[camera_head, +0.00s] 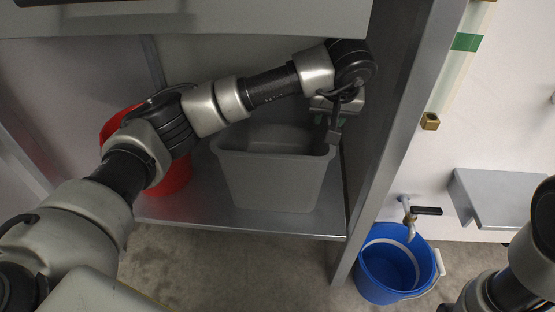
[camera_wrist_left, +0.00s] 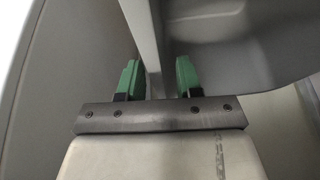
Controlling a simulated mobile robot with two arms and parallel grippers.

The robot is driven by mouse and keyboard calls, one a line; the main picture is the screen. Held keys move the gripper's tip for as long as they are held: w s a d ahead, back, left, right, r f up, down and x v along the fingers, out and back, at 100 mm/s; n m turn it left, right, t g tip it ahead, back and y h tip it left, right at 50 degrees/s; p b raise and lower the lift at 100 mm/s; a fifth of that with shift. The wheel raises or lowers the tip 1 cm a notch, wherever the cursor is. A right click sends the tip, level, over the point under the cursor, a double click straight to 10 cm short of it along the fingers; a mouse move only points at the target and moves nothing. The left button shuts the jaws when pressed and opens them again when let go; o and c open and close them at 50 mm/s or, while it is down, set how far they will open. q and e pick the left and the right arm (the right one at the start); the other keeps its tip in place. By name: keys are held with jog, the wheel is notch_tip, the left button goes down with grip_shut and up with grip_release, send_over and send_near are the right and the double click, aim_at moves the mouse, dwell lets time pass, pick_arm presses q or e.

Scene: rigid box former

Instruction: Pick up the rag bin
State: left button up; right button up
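The grey bin (camera_head: 272,182), which I take as the rag bin, stands upright on a metal shelf inside a cabinet. My left arm reaches across above it. My left gripper (camera_head: 331,118) is at the bin's right rear rim, partly hidden by its own wrist. In the left wrist view my left gripper (camera_wrist_left: 157,78) has its two green fingers apart. A thin grey wall of the bin (camera_wrist_left: 220,55) runs between them, with a gap visible beside the fingers.
A red container (camera_head: 176,178) stands left of the bin, partly behind my left arm. The cabinet's right post (camera_head: 385,130) is close to the bin's right side. A blue bucket (camera_head: 385,272) is on the floor beyond the post, below a tap (camera_head: 408,212).

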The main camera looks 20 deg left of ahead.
pick_arm(q)
jog(key=shift+b+x, duration=0.45)
jog(key=shift+x, duration=0.75)
jog(key=shift+f, duration=0.25)
jog(key=shift+c, duration=0.3)
grip_shut()
dwell(0.8)
